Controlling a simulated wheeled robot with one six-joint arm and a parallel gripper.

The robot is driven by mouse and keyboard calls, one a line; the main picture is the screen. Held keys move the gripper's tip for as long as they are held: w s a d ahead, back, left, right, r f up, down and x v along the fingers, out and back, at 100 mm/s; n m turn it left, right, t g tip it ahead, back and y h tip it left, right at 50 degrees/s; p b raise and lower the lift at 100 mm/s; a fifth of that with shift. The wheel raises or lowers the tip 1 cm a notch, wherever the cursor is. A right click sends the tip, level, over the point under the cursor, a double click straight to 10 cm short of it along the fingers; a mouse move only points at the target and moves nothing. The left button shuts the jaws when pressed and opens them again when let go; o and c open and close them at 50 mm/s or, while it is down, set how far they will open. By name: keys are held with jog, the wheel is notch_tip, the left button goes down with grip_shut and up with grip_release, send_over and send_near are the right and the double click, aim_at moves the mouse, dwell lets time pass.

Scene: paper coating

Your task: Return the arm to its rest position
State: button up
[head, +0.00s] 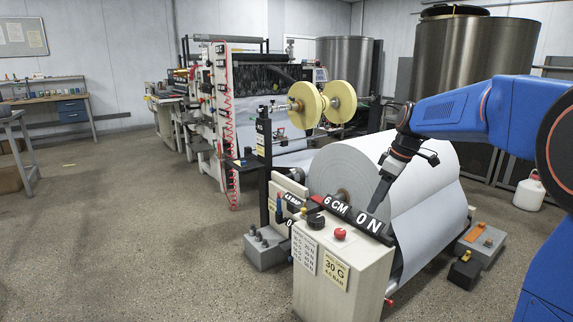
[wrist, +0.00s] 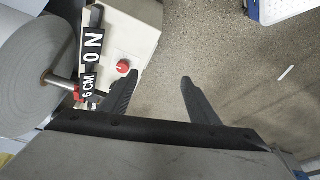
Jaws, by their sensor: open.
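My gripper (head: 377,205) hangs from the end of my blue arm, which reaches in from the right in the head view. It points down in front of the large white paper roll and close to the back right of the control box. In the wrist view my gripper (wrist: 160,80) has its two dark fingers spread apart with only bare floor between them. It holds nothing. In the head view one finger mostly hides the other. I cannot tell how far the fingertips are from the box.
The control box (head: 340,275) has a red button and a black "6 CM 0 N" display. The paper roll (head: 385,165) stands right behind. Yellow reels (head: 308,104) sit on a post to the left. A white jug (head: 529,192) stands at right. Floor at left is open.

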jog(key=s+m+t+h, duration=0.1)
jog(key=s+m, duration=0.5)
jog(key=s, duration=1.5)
jog(key=s+f+m+t, duration=0.1)
jog(key=s+f, duration=0.3)
jog(key=s, duration=0.4)
jog(key=s+d+f+m+t+h, duration=0.1)
jog(key=s+f+m, duration=0.2)
jog(key=s+f, duration=0.2)
jog(key=s, duration=0.3)
jog(key=shift+m+h, duration=0.3)
jog(key=shift+m, duration=0.1)
jog(key=shift+d, duration=0.1)
